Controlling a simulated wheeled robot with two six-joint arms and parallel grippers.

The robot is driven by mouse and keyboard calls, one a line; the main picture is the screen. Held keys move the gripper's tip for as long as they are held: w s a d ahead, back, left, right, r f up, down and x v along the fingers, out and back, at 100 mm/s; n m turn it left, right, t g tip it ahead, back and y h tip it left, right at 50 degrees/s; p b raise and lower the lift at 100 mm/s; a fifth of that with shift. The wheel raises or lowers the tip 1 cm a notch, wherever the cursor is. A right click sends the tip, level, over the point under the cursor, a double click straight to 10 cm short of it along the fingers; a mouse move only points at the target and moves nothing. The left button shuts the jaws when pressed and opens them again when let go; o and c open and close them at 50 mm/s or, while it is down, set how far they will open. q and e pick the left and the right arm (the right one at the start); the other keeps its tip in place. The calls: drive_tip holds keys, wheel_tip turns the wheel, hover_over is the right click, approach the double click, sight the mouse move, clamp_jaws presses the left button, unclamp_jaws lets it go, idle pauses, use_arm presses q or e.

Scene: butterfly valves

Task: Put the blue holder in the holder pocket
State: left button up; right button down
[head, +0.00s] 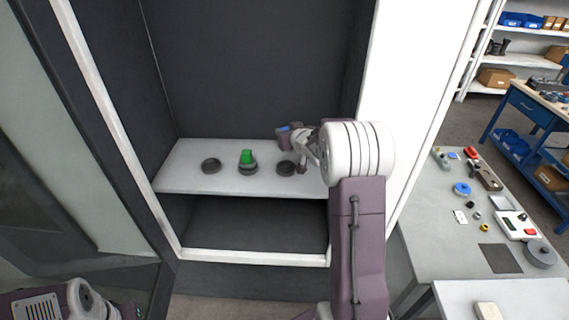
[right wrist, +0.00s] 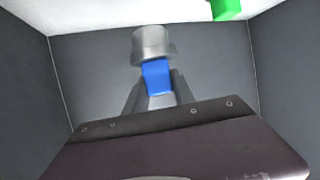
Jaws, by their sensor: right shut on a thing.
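The blue holder (right wrist: 157,77) is between the two fingers of my right gripper (right wrist: 156,90) in the right wrist view, and the gripper is shut on it. A grey metal cylinder (right wrist: 153,44) shows at the far end of the blue part. In the head view a bit of the blue holder (head: 284,128) shows at my right gripper (head: 287,134), above the right side of the shelf. A dark round pocket (head: 286,168) is below it on the shelf, and another round pocket (head: 210,165) is at the left. My left gripper is out of view.
A green holder (head: 247,157) stands on a round base between the two pockets. It also shows at the top of the right wrist view (right wrist: 226,9). The grey shelf (head: 187,181) sits in a cabinet with dark walls. A cluttered table (head: 425,215) stands outside to the right.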

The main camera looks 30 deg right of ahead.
wheel_tip(320, 180, down, 5)
drive_tip(key=shift+w+f, duration=0.1)
drive_tip(key=shift+w+d+f, duration=0.1)
drive_tip(key=shift+w+f, duration=0.1)
drive_tip(key=shift+f, duration=0.1)
drive_tip(key=shift+s+f, duration=0.1)
drive_tip(key=shift+f, duration=0.05)
drive_tip(key=f, duration=0.3)
drive_tip(key=shift+s, duration=0.2)
drive_tip(key=shift+w+f, duration=0.15)
drive_tip(key=shift+w, duration=0.05)
drive_tip(key=c, duration=1)
unclamp_jaws()
drive_tip(key=shift+s+f, duration=0.1)
drive_tip(key=shift+f, duration=0.05)
drive_tip(key=shift+c, duration=0.2)
drive_tip(key=shift+s+r, duration=0.2)
